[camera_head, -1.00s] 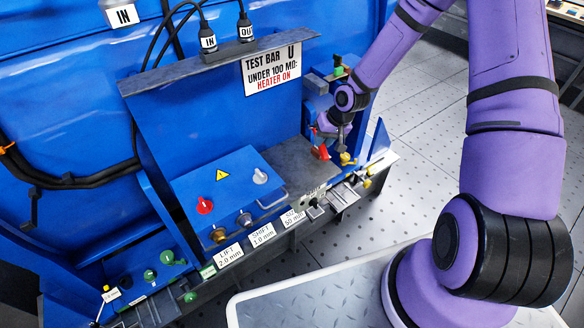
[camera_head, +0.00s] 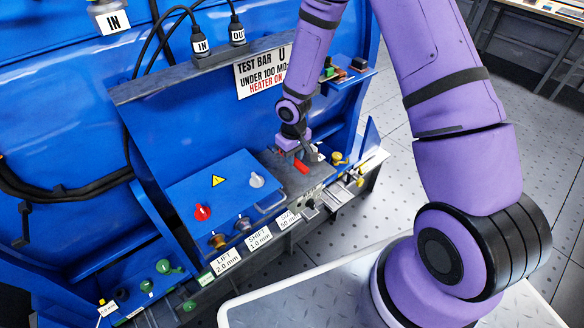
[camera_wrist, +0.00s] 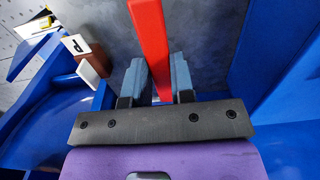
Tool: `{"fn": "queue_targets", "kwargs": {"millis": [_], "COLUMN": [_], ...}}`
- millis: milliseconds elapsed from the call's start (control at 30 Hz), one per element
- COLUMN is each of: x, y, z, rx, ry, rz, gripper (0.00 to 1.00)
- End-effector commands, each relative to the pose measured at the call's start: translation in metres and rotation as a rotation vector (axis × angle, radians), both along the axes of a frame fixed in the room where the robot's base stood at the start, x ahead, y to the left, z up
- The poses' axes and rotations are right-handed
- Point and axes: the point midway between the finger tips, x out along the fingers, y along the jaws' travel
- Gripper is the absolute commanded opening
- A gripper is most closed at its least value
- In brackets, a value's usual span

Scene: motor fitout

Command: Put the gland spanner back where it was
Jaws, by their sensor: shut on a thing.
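My gripper (camera_head: 300,152) is over the dark grey shelf (camera_head: 274,160) of the blue machine, to the right of the control box. It is shut on a red bar, which I take to be the gland spanner (camera_head: 302,166). In the wrist view the red bar (camera_wrist: 148,28) runs between the two grey-blue fingers and out past their tips over a dark grey surface. The spanner's other end is hidden. I cannot tell whether the bar touches the shelf.
The blue control box (camera_head: 197,187) with red and grey knobs stands left of the gripper. Yellow fittings (camera_head: 339,158) lie to the right. A blue ledge (camera_head: 350,72) with small coloured parts is behind. A "P" tag (camera_wrist: 75,44) shows in the wrist view.

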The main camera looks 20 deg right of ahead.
Motion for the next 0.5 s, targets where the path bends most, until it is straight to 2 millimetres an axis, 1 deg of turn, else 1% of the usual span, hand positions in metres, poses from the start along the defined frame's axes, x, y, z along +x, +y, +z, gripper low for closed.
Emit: {"fn": "queue_targets", "kwargs": {"millis": [33,167,267,400,500], "x": [-0.001,0.0,0.0,0.0,0.0], "y": [0.001,0.0,0.0,0.001,0.0], "z": [-0.006,-0.012,-0.021,-0.041,-0.051], "rx": [-0.001,0.001,0.0,0.0,0.001], "ry": [0.002,0.0,0.002,0.002,0.0], "rz": [0.001,0.0,0.0,0.001,0.0], "gripper": [0.0,0.0,0.0,0.0,0.0]}}
